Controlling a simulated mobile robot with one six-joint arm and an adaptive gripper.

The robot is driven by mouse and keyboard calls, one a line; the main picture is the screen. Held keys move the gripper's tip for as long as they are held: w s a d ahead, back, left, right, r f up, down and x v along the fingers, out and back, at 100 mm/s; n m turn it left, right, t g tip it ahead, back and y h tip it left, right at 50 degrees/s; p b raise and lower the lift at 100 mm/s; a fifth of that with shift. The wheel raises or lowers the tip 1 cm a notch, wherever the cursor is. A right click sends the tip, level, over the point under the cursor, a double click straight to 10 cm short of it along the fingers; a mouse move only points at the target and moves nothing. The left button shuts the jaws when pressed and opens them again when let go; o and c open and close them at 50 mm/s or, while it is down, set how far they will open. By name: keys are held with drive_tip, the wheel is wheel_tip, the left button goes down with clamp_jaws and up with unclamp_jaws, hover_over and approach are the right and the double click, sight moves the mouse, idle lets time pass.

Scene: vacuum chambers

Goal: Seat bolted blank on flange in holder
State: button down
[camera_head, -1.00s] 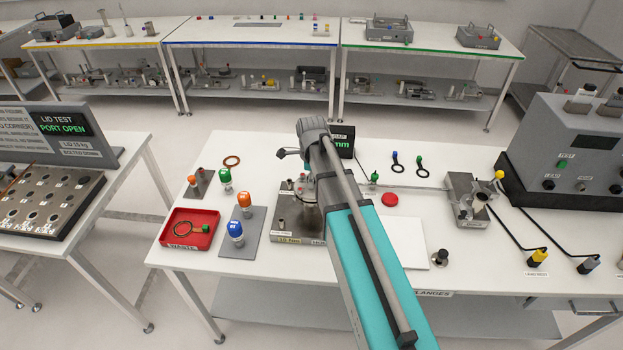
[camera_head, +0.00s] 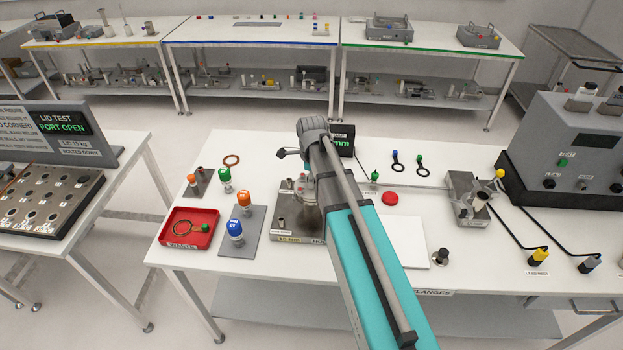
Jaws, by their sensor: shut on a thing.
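The grey holder (camera_head: 290,226) stands on the middle of the front bench, with labels on its front edge. My gripper (camera_head: 304,192) is over the right part of the holder, pointing down, and is mostly covered by my teal arm. It is shut on what appears to be the bolted blank, low over the holder. The blank and the flange beneath are hidden by the gripper and arm, so I cannot tell whether they touch.
Left of the holder are a grey plate (camera_head: 249,244) with orange- and blue-topped pieces and a red tray (camera_head: 171,240). Right are a red disc (camera_head: 390,199), a white pad (camera_head: 412,243) and a metal fixture (camera_head: 462,206). A display (camera_head: 343,141) stands behind my wrist.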

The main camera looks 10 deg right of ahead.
drive_tip(key=shift+f, duration=0.15)
idle(0.3)
drive_tip(key=shift+c, duration=1.1)
unclamp_jaws()
drive_tip(key=shift+r+p, duration=3.4)
drive_tip(key=shift+r, duration=0.2)
drive_tip(key=shift+s+f, duration=0.1)
